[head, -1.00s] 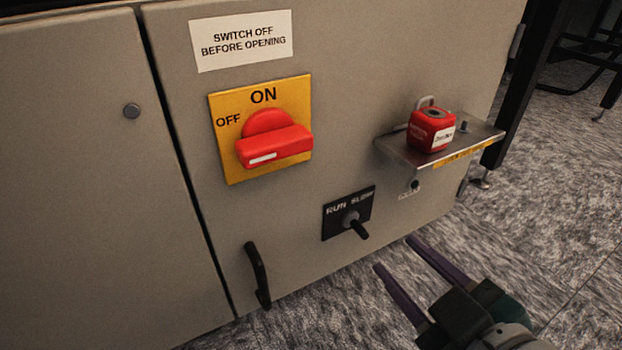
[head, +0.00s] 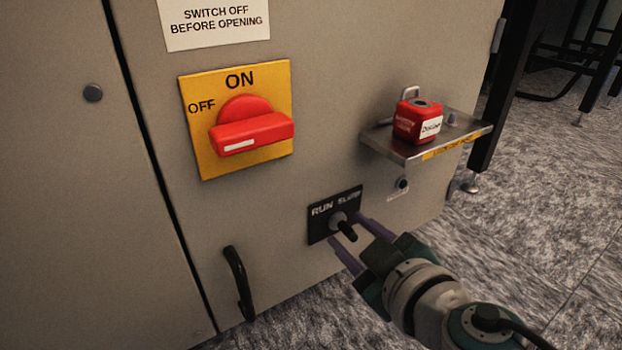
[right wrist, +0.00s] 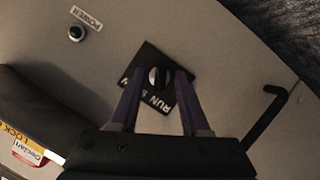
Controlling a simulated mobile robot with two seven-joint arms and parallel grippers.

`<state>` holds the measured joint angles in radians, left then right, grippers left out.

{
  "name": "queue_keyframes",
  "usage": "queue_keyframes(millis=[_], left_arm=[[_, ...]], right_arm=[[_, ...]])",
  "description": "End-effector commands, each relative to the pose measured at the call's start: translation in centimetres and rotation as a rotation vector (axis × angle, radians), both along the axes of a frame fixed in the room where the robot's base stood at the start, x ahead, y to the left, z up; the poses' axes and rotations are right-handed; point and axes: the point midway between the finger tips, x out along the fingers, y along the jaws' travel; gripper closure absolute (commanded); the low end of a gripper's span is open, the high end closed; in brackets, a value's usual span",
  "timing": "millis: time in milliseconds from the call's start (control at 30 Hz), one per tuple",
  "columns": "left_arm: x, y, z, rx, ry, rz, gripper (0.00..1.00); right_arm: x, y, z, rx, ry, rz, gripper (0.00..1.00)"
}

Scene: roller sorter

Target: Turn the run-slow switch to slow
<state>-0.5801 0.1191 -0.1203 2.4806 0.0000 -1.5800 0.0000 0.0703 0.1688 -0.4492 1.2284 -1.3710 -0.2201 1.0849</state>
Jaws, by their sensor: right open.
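The run-slow switch (head: 340,221) is a grey knob with a short black lever on a black plate (head: 319,227) marked RUN and SLOW, low on the cabinet front. In the head view its lever slants down and right; I cannot tell surely which label it is set to. My right gripper (head: 346,229) is open, its purple fingers on either side of the lever. In the right wrist view the knob (right wrist: 158,77) sits between the open fingers, with gaps seeming to remain on both sides. My left gripper is not in view.
A red rotary switch (head: 250,132) on a yellow plate is above left. A metal shelf (head: 405,150) holding a red padlock (head: 417,120) juts out above right of my gripper. A black handle (head: 238,283) is lower left. Open floor lies to the right.

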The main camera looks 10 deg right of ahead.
Motion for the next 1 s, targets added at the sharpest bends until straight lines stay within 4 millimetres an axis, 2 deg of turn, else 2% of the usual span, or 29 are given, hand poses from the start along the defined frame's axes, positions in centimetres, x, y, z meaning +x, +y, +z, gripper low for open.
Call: queue_keyframes(millis=[167, 567, 1000], left_arm=[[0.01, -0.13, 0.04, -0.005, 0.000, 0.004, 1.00], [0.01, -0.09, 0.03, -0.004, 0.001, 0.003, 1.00], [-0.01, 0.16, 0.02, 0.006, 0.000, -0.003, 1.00]], right_arm=[[-0.02, 0.02, 0.03, 0.000, 0.000, 0.000, 0.56], [-0.04, 0.00, 0.02, 0.000, 0.000, 0.000, 1.00], [-0.06, -0.02, 0.02, 0.002, 0.001, 0.000, 1.00]])
